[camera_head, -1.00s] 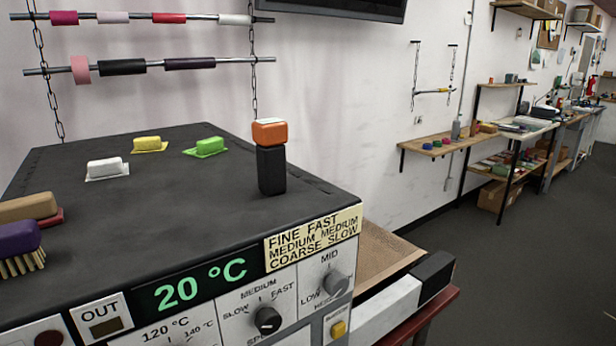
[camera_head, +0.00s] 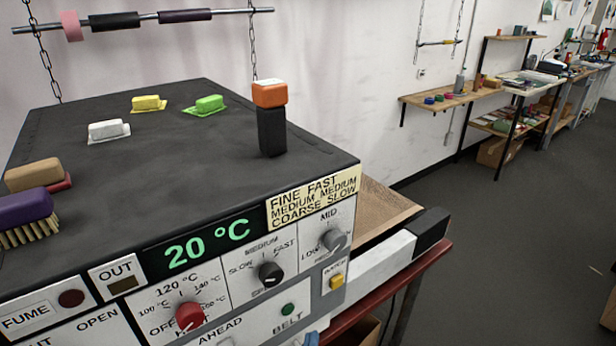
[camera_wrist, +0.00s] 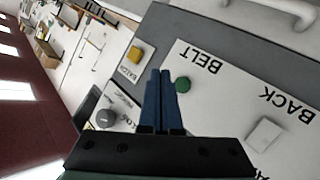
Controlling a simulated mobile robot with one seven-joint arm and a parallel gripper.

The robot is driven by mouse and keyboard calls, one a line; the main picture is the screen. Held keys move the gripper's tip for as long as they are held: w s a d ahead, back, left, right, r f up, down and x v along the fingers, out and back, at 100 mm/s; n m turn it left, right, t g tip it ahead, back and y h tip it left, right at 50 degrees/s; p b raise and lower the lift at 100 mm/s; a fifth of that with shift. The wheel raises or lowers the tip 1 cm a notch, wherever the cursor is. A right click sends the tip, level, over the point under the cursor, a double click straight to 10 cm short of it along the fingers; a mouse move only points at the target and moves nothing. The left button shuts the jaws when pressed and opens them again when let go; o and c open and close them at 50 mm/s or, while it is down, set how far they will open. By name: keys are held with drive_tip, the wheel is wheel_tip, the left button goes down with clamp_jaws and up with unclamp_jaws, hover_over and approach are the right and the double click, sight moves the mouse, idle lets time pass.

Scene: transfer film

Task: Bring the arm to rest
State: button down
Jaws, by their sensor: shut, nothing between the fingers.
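My gripper (camera_wrist: 160,78) shows in the wrist view with its two blue fingers together and nothing between them. Its tips are in front of the machine's control panel (camera_wrist: 210,95), near the green belt button (camera_wrist: 183,85); I cannot tell whether they touch the panel. In the head view a small blue piece at the bottom edge, below the green belt button (camera_head: 288,309), appears to be my fingertip. The rest of my arm is hidden there.
The dark machine top (camera_head: 150,190) carries an orange block on a black one (camera_head: 271,132), several coloured blocks and a purple brush (camera_head: 26,208). A dryer belt (camera_head: 380,205) extends right. Shelves (camera_head: 440,100) line the wall.

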drive_tip(key=shift+s+d, duration=0.25)
drive_tip(key=shift+s, duration=0.1)
drive_tip(key=w+r+m+t, duration=0.2)
drive_tip(key=r+t, duration=0.1)
drive_tip(key=r, duration=1.4)
drive_tip(key=w+r+m+t, duration=0.1)
drive_tip(key=w+r+t, duration=0.15)
drive_tip(key=r, duration=1.55)
drive_tip(key=s+r+t, duration=0.2)
drive_tip(key=s+r, duration=0.3)
drive_tip(key=r, duration=0.3)
drive_tip(key=s+r+t+y, duration=0.1)
drive_tip(key=s+r+t, duration=0.2)
drive_tip(key=s+r, duration=0.2)
drive_tip(key=s+a+r+m+t, duration=0.1)
drive_tip(key=s+r, duration=0.5)
drive_tip(key=r, duration=0.6)
drive_tip(key=shift+t+y, duration=0.4)
drive_tip(key=shift+t, duration=0.35)
drive_tip(key=shift+f, duration=0.1)
drive_tip(key=shift+a, duration=0.1)
